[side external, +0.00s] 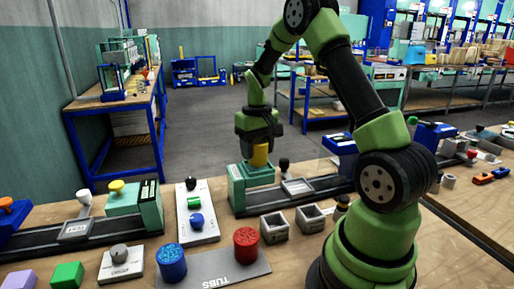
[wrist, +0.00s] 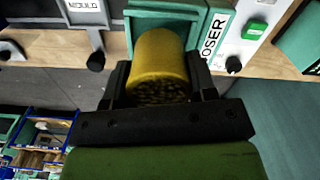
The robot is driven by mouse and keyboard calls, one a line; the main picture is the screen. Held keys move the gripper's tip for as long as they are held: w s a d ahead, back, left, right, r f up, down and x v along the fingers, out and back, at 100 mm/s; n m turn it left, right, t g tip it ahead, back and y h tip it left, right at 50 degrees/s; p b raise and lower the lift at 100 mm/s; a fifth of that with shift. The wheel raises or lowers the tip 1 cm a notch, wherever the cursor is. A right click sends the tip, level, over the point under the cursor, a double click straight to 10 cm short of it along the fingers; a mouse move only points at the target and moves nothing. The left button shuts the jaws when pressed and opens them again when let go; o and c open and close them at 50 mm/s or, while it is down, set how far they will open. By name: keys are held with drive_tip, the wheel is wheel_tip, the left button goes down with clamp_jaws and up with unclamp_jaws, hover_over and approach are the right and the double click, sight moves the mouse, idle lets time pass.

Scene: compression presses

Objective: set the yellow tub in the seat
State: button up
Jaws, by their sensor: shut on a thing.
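The yellow tub (side external: 260,155) is held upright below my gripper (side external: 258,140) at the teal press block (side external: 237,185) on the middle station. In the wrist view, the yellow tub (wrist: 160,55) lies between the two dark fingers of my gripper (wrist: 160,78), which is shut on it. The far end of the tub is at the open teal housing (wrist: 134,20), beside a white label reading "OSER". I take this housing to be the seat. The tub's far end is hidden, so I cannot tell whether it touches the seat floor.
A red tub (side external: 246,243) and a blue tub (side external: 172,262) stand on the grey TUBS plate (side external: 225,272). Two grey square holders (side external: 275,226) stand behind them. A white panel with knobs (side external: 197,215) is left of the press. A black rail (side external: 300,193) runs right.

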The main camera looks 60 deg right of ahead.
drive_tip(key=shift+f, duration=0.7)
idle(0.5)
drive_tip(key=o, duration=1)
wheel_tip(320, 180, up, 10)
drive_tip(key=shift+f, duration=0.1)
drive_tip(key=s+a+r+n+t, duration=0.1)
drive_tip(key=s+a+r+t, duration=0.2)
drive_tip(key=a, duration=0.4)
drive_tip(key=s+a+r+t, duration=0.1)
drive_tip(key=s+a+r, duration=0.1)
drive_tip(key=a+r, duration=0.45)
drive_tip(key=s+a+t, duration=0.1)
drive_tip(key=s+a, duration=0.1)
drive_tip(key=s, duration=0.1)
drive_tip(key=s+a+t+y, duration=0.1)
drive_tip(key=s+a, duration=0.2)
drive_tip(key=s+a+f+n+t+y, duration=0.1)
drive_tip(key=s+a, duration=0.2)
drive_tip(key=shift+s, duration=0.2)
